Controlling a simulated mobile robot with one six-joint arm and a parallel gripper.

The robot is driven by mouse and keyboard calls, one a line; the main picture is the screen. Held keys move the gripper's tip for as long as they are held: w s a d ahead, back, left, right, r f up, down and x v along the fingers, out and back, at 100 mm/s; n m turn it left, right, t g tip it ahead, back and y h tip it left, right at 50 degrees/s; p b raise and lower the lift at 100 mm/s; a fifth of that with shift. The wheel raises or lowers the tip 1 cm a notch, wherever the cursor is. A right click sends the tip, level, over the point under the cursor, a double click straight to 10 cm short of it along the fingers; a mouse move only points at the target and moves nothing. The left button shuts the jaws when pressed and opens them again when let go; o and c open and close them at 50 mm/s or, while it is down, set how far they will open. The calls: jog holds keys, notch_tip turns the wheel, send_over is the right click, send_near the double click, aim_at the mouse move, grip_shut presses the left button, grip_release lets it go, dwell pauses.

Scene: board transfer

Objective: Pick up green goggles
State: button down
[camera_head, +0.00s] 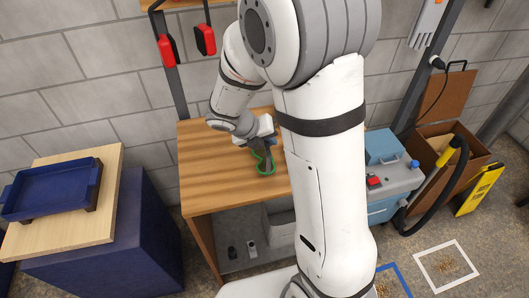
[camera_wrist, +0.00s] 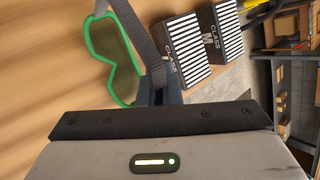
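The green goggles (camera_head: 267,170) show at the wooden workbench (camera_head: 205,160) in the head view, just below my gripper (camera_head: 266,140). In the wrist view, the green frame and clear lens of the goggles (camera_wrist: 90,45) lie left of centre, with a dark grey strap (camera_wrist: 137,35) running down to the dark blue fingertips of my gripper (camera_wrist: 165,88). The strap meets the fingertips, but the wrist housing hides most of the fingers. I cannot tell whether they are closed on it, or whether the goggles touch the bench.
Two black-and-white striped boxes (camera_wrist: 183,50) stand on the bench just right of the goggles in the wrist view. A blue tray (camera_head: 50,190) rests on a separate stand at left. A blue-grey vacuum (camera_head: 385,150) stands right of my arm. Bench room left of the gripper is clear.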

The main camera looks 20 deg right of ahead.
notch_tip(320, 180, up, 10)
jog(key=shift+p, duration=0.3)
dwell(0.6)
